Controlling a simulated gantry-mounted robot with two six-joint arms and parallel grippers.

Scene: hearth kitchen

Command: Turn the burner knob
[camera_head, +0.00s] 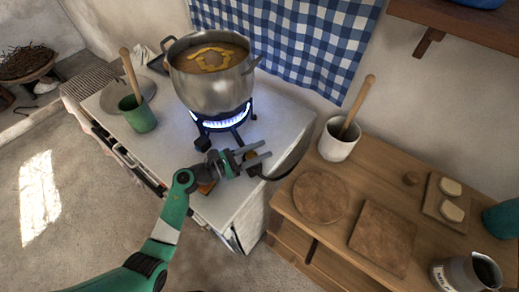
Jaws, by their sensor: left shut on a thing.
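My left gripper (260,151) reaches in from the lower left, low over the front right of the white stove top. Its two fingers point right and are shut on a small dark thing, apparently the burner knob (249,155), which they mostly hide. The knob's angle cannot be made out. The burner (222,126) stands just behind the gripper, with a blue flame lit under a large metal pot (212,90) of orange-brown soup. My right gripper is not in view.
A green cup (138,116) with a wooden tool stands left on the stove top (172,150). On the wooden counter at right are a white crock (336,143), a round board (320,197) and a square board (383,238). A dark hose (285,174) runs right of the gripper.

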